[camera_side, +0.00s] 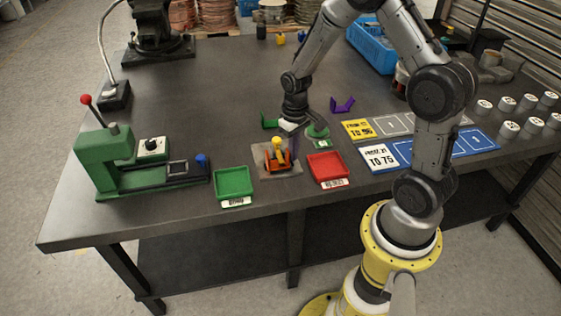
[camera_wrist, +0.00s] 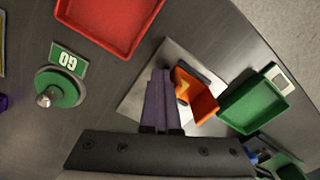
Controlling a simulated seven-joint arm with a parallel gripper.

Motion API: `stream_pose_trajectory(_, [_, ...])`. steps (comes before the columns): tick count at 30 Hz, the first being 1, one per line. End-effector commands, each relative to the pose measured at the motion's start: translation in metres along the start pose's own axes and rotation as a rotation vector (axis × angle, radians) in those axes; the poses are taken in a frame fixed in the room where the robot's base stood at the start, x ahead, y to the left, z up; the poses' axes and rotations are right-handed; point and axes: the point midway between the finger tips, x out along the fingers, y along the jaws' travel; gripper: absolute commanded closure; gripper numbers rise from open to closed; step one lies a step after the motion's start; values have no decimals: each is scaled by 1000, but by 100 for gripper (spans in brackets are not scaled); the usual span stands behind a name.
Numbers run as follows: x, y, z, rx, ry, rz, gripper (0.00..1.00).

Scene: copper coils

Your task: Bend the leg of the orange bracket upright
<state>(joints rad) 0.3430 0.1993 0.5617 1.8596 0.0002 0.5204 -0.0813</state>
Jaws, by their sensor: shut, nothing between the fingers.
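The orange bracket (camera_side: 283,162) sits on a pale square plate (camera_side: 262,172) near the front edge of the table. In the wrist view the bracket (camera_wrist: 203,103) shows a broad orange face beside a dark piece, with a small yellow part at it. The exact angle of its leg is hard to tell. My gripper (camera_side: 291,134) is shut and empty, pointing down just behind the bracket. In the wrist view the closed fingers (camera_wrist: 160,74) are over the plate (camera_wrist: 133,102), just left of the bracket. Whether they touch it cannot be told.
A green tray (camera_side: 234,182) and a red tray (camera_side: 327,168) flank the plate. A green round stand (camera_side: 317,131) is close behind on the right. A green bracket (camera_side: 269,122) and a purple bracket (camera_side: 343,105) lie farther back. A green press (camera_side: 105,158) stands left.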

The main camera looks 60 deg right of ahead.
Motion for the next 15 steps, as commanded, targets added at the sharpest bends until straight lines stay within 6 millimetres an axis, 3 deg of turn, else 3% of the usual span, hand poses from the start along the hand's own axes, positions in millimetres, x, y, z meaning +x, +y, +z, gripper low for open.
stream_pose_trajectory(15, [0,4,2,2,-1,-1,100])
